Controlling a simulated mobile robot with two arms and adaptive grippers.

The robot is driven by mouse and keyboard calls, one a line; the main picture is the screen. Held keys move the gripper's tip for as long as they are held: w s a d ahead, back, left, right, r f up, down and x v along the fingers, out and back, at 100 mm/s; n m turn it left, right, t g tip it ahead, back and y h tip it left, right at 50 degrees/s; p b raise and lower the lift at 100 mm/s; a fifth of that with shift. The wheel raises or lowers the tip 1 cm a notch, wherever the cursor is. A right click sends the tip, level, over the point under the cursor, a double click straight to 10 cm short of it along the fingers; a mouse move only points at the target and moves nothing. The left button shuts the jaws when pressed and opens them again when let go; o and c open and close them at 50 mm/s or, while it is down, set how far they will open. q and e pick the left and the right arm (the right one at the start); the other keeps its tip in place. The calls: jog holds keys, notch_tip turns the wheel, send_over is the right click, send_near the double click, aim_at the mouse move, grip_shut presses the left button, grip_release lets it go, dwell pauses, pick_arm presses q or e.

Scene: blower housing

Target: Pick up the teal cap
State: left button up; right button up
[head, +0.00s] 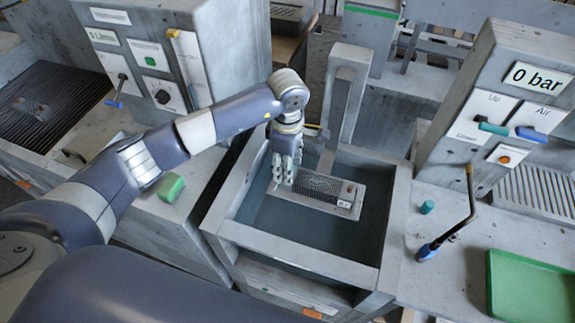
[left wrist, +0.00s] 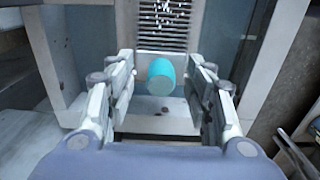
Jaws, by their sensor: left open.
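A teal cap (left wrist: 165,76) shows in the left wrist view, between the fingers of my left gripper (left wrist: 161,72). The fingers are open, with a gap visible on both sides of the cap. The cap appears to sit on the grey housing (left wrist: 158,122), just below its fins. In the head view, my left gripper (head: 285,178) points down over the left end of the finned housing (head: 322,188), which hides the cap there. Another small teal cylinder (head: 427,207) stands on the counter right of the basin. My right gripper is not in view.
The housing lies inside a grey basin (head: 391,235) with raised walls. A green sponge (head: 171,188) lies on the left counter. A blue-handled nozzle (head: 447,232) and a green tray (head: 530,287) are at right, below a "0 bar" panel (head: 535,77).

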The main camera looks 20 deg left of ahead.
pick_arm(q)
jog(key=c, duration=1)
jog(key=shift+r, duration=0.15)
jog(key=shift+r+b, duration=0.65)
jog(key=shift+b, duration=0.1)
jog(key=shift+s+r+b, duration=0.35)
jog(key=shift+r+b, duration=0.35)
jog(key=shift+r, duration=0.15)
jog(key=s+a+r+b, duration=0.1)
jog(key=s+b, duration=0.4)
jog(key=s, duration=1)
jog(key=shift+a+r, duration=0.4)
jog(key=shift+a, duration=0.25)
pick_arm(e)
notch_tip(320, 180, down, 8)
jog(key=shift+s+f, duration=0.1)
